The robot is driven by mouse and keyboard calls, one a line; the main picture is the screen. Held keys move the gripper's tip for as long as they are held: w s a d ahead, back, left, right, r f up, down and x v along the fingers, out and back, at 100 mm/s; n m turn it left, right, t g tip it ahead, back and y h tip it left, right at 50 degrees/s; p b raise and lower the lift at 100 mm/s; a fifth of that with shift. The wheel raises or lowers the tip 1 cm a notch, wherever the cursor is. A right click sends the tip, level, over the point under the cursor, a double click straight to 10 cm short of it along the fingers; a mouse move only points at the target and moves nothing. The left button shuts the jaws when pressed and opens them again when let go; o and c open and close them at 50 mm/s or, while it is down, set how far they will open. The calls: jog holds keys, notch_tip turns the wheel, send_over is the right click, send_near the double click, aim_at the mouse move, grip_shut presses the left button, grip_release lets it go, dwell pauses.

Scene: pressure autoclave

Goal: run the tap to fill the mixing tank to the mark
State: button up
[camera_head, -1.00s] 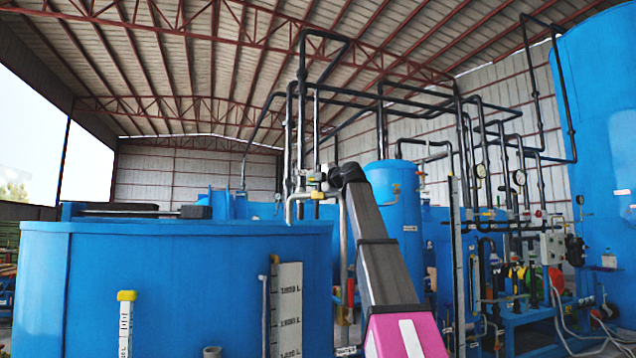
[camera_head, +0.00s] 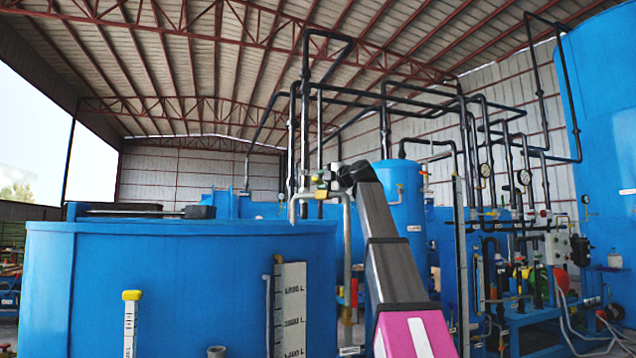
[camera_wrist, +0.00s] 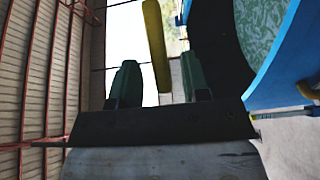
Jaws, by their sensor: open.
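The mixing tank (camera_head: 180,290) is the large open blue tank at left, with a white litre scale (camera_head: 290,310) on its side. In the wrist view its blue rim (camera_wrist: 262,88) curves around mottled green liquid (camera_wrist: 270,28). A grey tap pipe (camera_head: 346,240) rises beside the tank and bends over toward its rim. My gripper is small and partly hidden by my wrist at the top of this pipe. In the wrist view, my gripper (camera_wrist: 158,62) is open, with a yellow bar-like handle (camera_wrist: 154,30) between its green fingers, apparently touching neither. Whether water flows I cannot tell.
A yellow-topped gauge post (camera_head: 131,320) stands before the tank. A smaller blue tank (camera_head: 407,210), black pipes (camera_head: 300,130) and pressure gauges (camera_head: 523,177) crowd the middle and right. A tall blue tank (camera_head: 605,150) stands at far right.

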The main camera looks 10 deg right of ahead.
jog(key=v, duration=0.8)
dwell(7.2)
